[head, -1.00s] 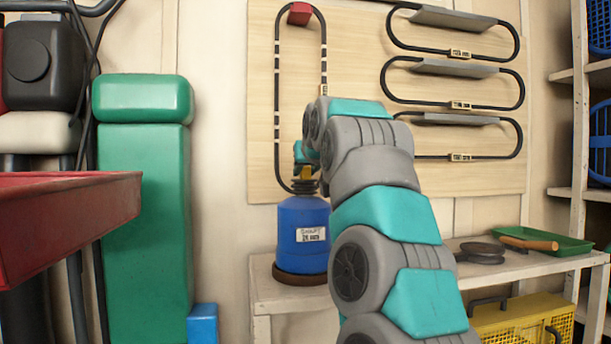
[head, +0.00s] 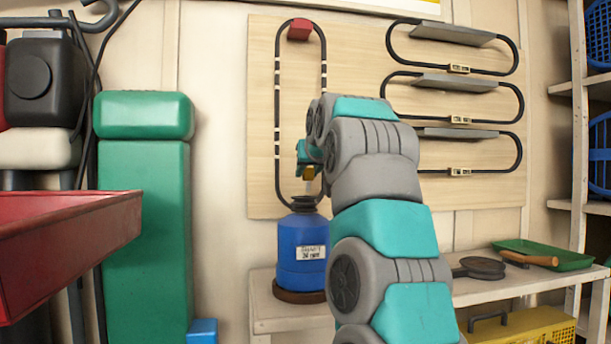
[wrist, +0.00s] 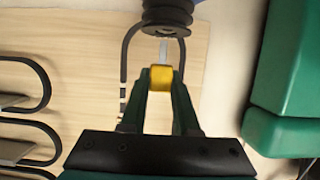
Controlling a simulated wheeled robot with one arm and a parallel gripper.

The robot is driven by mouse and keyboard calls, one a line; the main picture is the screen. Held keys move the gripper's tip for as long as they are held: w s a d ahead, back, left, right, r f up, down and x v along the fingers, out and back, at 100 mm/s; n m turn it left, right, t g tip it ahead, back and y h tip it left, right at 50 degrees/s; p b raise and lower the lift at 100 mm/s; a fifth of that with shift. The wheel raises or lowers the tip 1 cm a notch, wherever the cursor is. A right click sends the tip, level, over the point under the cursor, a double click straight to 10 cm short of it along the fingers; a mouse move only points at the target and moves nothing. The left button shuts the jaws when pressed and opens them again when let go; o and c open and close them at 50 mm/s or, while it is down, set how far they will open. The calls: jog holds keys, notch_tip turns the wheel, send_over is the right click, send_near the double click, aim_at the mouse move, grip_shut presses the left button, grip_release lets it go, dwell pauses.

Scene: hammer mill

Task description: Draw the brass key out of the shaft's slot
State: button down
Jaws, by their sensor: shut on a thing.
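My gripper (wrist: 160,82) is shut on the yellow brass head of the key (wrist: 161,77). In the head view the gripper (head: 308,165) is above the blue shaft unit (head: 301,263), which is labelled as the shaft and stands upright on a round brown base. A pale strip runs from the key's head to the unit's dark ribbed top (wrist: 166,17). A gap shows between the yellow head and that top. I cannot tell whether the strip's end is still inside the slot.
The unit stands at the left end of a pale bench (head: 262,318). Behind is a wooden board (head: 262,120) with black loops. A red tray (head: 70,240) and a green column (head: 145,240) are left. A green tray (head: 575,262) lies at the bench's right.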

jog(key=s+d+b, duration=0.1)
jog(key=s+d, duration=0.3)
jog(key=s, duration=0.2)
jog(key=s+d+r+b, duration=0.1)
jog(key=s+d+b, duration=0.1)
jog(key=s, duration=0.4)
jog(key=shift+s+d+r, duration=0.2)
jog(key=shift+s+d, duration=0.15)
jog(key=shift+d, duration=0.5)
